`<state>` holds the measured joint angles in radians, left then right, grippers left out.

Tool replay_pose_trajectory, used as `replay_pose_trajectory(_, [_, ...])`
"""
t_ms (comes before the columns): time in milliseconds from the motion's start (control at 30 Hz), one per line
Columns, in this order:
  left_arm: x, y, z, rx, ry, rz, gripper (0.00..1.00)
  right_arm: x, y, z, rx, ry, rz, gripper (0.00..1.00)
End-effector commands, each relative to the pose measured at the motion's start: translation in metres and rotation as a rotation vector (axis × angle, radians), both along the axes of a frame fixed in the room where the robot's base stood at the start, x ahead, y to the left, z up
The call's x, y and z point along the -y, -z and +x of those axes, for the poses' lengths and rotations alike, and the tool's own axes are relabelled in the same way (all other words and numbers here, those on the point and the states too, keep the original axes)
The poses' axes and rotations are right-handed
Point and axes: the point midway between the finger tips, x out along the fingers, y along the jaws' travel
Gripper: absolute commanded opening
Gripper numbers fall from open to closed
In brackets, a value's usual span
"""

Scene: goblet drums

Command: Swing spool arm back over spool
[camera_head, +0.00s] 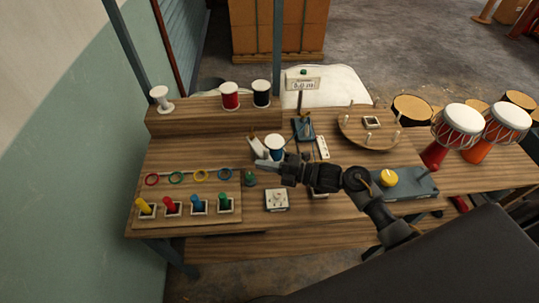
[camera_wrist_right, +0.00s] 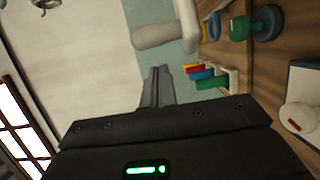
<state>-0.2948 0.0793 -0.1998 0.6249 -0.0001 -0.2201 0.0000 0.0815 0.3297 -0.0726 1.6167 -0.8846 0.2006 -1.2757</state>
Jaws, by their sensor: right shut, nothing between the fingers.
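The blue spool (camera_head: 274,146) with a white top stands near the middle of the wooden bench. A pale arm-like piece (camera_head: 258,147), likely the spool arm, lies at a slant just left of the spool, not over it. In the wrist view a pale rounded bar (camera_wrist_right: 160,36) near the fingers may be this arm. My right gripper (camera_head: 265,164) reaches in from the right, just in front of the spool and the pale piece. Its fingers also show in the wrist view (camera_wrist_right: 157,86); they are shut and empty. Whether they touch the pale piece is unclear. My left gripper is out of view.
Red (camera_head: 230,96) and black (camera_head: 261,94) spools stand on the raised shelf. Coloured pegs stand in a rack (camera_head: 188,218) at front left. A white dial box (camera_head: 277,199) and green knob (camera_head: 249,179) sit near my gripper. Drums (camera_head: 458,125) stand right.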

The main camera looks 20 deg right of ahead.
Motion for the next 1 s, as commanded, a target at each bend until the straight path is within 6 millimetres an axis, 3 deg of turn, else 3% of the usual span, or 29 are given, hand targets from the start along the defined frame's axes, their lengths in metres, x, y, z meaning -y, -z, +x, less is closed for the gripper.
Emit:
replay_pose_trajectory(233, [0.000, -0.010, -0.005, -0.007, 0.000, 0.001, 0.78, 0.017, -0.001, 0.013, -0.002, -0.002, 0.000, 0.00])
replay_pose_trajectory(633, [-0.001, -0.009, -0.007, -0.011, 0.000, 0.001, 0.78, 0.019, 0.001, 0.014, 0.000, -0.003, 0.001, 0.00])
replay_pose_trajectory(1000, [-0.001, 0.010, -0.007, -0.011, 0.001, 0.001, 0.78, 0.026, 0.002, 0.017, 0.006, -0.060, 0.004, 0.00])
